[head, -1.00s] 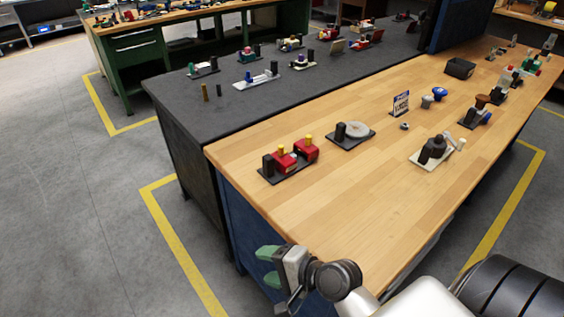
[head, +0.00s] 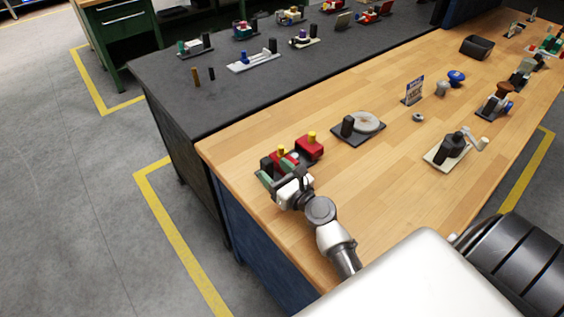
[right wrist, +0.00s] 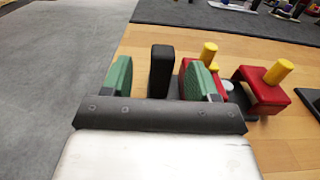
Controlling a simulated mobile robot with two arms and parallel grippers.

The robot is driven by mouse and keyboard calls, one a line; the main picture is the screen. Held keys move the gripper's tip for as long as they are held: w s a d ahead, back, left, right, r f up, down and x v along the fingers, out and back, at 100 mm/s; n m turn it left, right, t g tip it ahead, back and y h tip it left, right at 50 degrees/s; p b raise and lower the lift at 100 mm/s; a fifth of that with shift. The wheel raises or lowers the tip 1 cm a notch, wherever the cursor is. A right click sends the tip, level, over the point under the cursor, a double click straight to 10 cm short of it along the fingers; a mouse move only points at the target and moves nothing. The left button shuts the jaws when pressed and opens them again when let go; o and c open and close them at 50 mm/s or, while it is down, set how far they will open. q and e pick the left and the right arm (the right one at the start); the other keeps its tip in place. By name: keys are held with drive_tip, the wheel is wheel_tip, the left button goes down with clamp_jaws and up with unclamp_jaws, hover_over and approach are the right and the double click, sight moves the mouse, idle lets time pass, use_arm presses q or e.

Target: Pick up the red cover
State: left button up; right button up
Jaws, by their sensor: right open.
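Two red pieces stand on one black base at the near left end of the wooden bench. The right piece looks like a hollow red cover (head: 309,149) with a yellow peg on top; in the right wrist view this red cover (right wrist: 262,90) is right of my fingers. The left red block (right wrist: 188,73), also with a yellow peg, is partly hidden behind my right-hand green finger. My right gripper (head: 273,170) is open beside the base. In the right wrist view a black post (right wrist: 161,72) appears between its fingers (right wrist: 157,78). My left gripper is not in view.
Right of it, a black base bears a pale disc (head: 365,121). A fixture with a crank (head: 450,150), a small sign (head: 413,90) and a black bin (head: 477,46) stand farther along. The wood in front is clear. A dark bench (head: 210,95) adjoins behind.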

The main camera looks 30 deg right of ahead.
sight(267, 161)
drive_tip(key=shift+w, duration=0.8)
drive_tip(key=shift+w+a+r+p, duration=0.1)
drive_tip(key=shift+w+r+p, duration=0.3)
drive_tip(key=shift+w, duration=0.2)
drive_tip(key=shift+w+r+p, duration=0.25)
drive_tip(key=shift+w+p, duration=0.1)
drive_tip(key=shift+w, duration=0.2)
drive_tip(key=shift+w+a+f, duration=0.1)
drive_tip(key=shift+w+f, duration=0.05)
drive_tip(key=shift+w, duration=0.35)
drive_tip(key=shift+w+a+f, duration=0.1)
drive_tip(key=shift+w, duration=0.55)
drive_tip(key=shift+c, duration=1)
drive_tip(key=c, duration=0.5)
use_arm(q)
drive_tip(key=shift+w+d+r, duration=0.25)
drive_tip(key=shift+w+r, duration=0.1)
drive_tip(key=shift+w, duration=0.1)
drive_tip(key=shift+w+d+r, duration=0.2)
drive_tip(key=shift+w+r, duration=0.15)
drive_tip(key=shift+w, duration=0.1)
use_arm(e)
clamp_jaws()
